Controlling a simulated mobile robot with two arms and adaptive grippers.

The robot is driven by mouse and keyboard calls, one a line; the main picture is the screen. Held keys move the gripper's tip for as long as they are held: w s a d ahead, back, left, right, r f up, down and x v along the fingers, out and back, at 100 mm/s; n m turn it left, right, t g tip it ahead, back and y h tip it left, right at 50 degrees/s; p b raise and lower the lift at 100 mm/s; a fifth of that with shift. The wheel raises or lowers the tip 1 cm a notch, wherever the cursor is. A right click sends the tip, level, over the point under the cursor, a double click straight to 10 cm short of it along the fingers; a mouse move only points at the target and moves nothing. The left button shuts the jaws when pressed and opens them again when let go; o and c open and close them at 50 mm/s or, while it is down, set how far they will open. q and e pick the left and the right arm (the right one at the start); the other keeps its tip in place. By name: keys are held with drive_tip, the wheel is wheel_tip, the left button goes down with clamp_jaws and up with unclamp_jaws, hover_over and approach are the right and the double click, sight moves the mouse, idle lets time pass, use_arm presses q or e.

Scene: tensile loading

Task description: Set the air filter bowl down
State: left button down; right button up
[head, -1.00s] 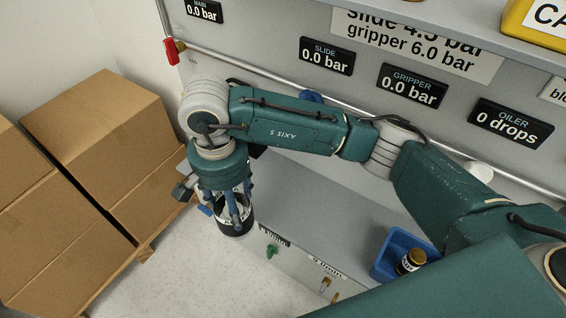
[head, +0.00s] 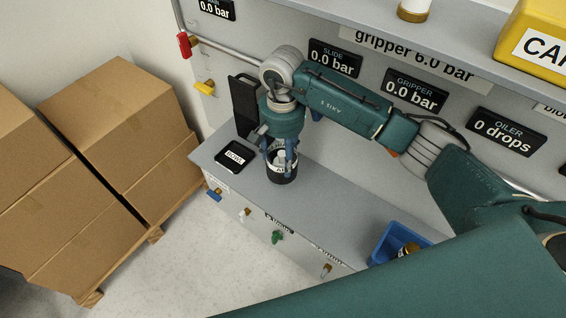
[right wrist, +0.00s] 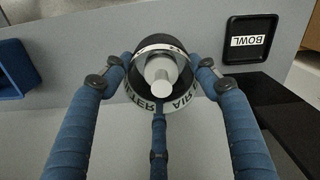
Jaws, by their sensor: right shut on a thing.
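The air filter bowl (head: 281,177) is a dark cup with a white lettered band. In the head view it is upright over the grey bench top. My right gripper (head: 281,158) points down, its blue fingers shut around the bowl. In the right wrist view the fingers (right wrist: 160,88) surround the bowl (right wrist: 137,88), and its silver inner part shows. A black square pad marked BOWL (head: 234,157) lies on the bench left of the bowl; it also shows in the right wrist view (right wrist: 250,40). Whether the bowl's base touches the bench is unclear. My left gripper is out of view.
A black upright block (head: 243,100) stands behind the pad, near the gripper. A blue bin (head: 382,247) holding a small jar is at the bench's right. Coloured valves (head: 277,237) line the bench front. Cardboard boxes (head: 115,120) stand left, beyond a floor gap.

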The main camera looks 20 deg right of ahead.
drive_tip(key=shift+f+p, duration=0.3)
drive_tip(key=shift+f, duration=0.55)
wheel_tip(320, 180, down, 3)
drive_tip(key=shift+r+p, duration=0.1)
drive_tip(key=shift+p, duration=0.8)
drive_tip(key=shift+w+d+f, duration=0.15)
drive_tip(key=shift+f, duration=0.15)
drive_tip(key=shift+f, duration=0.1)
drive_tip(key=shift+f+b, duration=0.15)
drive_tip(key=shift+b, duration=0.2)
drive_tip(key=o, duration=1.6)
drive_tip(key=shift+o, duration=0.2)
